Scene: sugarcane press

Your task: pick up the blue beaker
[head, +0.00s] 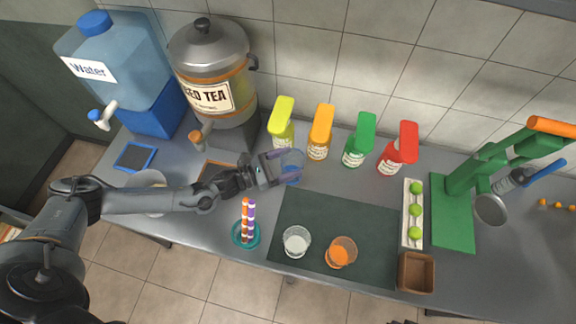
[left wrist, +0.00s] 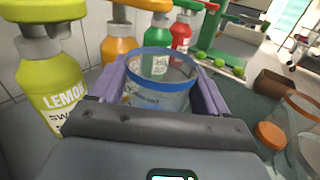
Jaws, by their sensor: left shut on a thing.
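The blue beaker (head: 292,168) is a clear cup with a blue rim. It sits between the fingers of my left gripper (head: 275,168), in front of the yellow bottle in the head view. In the left wrist view the beaker (left wrist: 160,85) stands between the two purple fingers of my left gripper (left wrist: 165,90), which is shut on it. The beaker's lower part is hidden in the left wrist view, and I cannot tell whether it touches the counter. My right gripper is not in view.
Yellow (head: 283,125), orange (head: 320,132), green (head: 359,140) and red (head: 398,149) bottles line the back. A dark mat (head: 335,220) holds a clear cup (head: 296,241) and an orange cup (head: 341,252). A straw holder (head: 246,234) stands at the front. A green press (head: 455,215) stands right.

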